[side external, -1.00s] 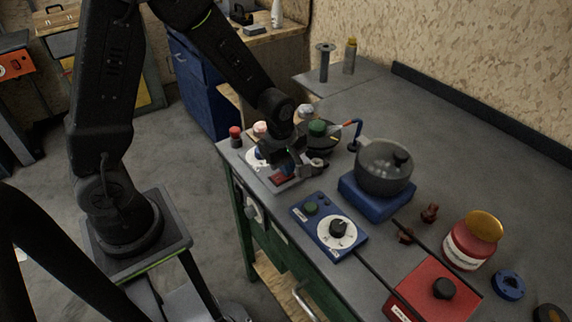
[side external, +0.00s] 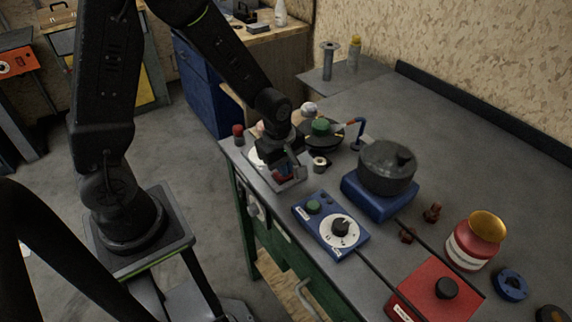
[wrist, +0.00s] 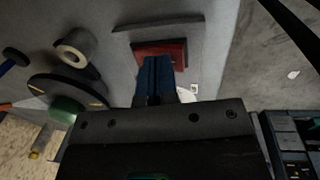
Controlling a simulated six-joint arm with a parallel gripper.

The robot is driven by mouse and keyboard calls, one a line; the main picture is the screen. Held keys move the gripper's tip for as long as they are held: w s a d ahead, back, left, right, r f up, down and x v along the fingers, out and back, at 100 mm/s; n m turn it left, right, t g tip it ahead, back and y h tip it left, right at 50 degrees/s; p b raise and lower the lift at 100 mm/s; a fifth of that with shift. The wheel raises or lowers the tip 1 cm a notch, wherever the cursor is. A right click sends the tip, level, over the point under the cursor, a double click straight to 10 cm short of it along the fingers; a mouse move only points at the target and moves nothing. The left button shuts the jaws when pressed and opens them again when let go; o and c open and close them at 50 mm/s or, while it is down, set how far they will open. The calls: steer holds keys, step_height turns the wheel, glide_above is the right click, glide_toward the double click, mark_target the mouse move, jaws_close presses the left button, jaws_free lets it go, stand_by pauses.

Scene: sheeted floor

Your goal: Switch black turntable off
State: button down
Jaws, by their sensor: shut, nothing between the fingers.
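The black turntable (side external: 336,143) is a flat dark disc with a green-topped item on it, on the bench behind my gripper. It also shows at the left of the wrist view (wrist: 88,87). A red switch (wrist: 174,47) on a grey plate lies under my gripper; in the side view its red part (side external: 283,177) is partly covered. My gripper (side external: 291,171) is shut and empty, with its blue fingertips (wrist: 155,60) pointing down over the red switch. I cannot tell whether they touch it. A white dial beside it is mostly hidden.
A blue control box (side external: 330,225) with a dial and green button stands in front. A grey pot (side external: 386,168) sits on a blue base to the right. A small roll (side external: 320,164) lies close beside my gripper. A red box (side external: 436,292) is at the front right.

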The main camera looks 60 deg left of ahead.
step_height(320, 180, up, 14)
steer(key=w, duration=0.1)
steer(key=shift+w, duration=0.35)
stand_by(0.4)
steer(key=s+d+r+m+t, duration=0.1)
steer(key=s+r+m+t, duration=0.1)
steer(key=s+m, duration=0.5)
steer(key=s+r+m+t, duration=0.2)
steer(key=s+r+m, duration=0.3)
steer(key=s+m, duration=0.3)
steer(key=m, duration=0.3)
steer(key=shift+s+d, duration=0.25)
steer(key=shift+d, duration=0.1)
steer(key=shift+r, duration=0.1)
